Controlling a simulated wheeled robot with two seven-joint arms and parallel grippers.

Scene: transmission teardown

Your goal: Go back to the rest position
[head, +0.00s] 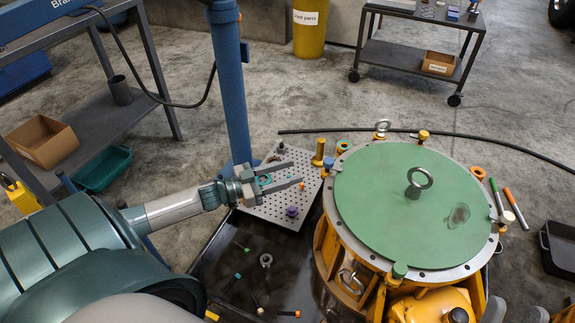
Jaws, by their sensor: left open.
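My left gripper (295,173) reaches in from the left on my teal and grey arm. Its two fingers are spread apart, with nothing held between them. It is above the perforated metal plate (263,209), left of the transmission housing. The housing is yellow with a round green cover (380,205) that carries an upright lifting eye (418,183). My right gripper is not in view.
A blue post (231,95) stands just behind my left gripper. A dark tray (215,262) with several small bolts lies below. A grey shelf bench (100,128) is at the left, a wheeled cart (395,57) and yellow bin (309,42) at the back. A dark hose (510,148) crosses the floor.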

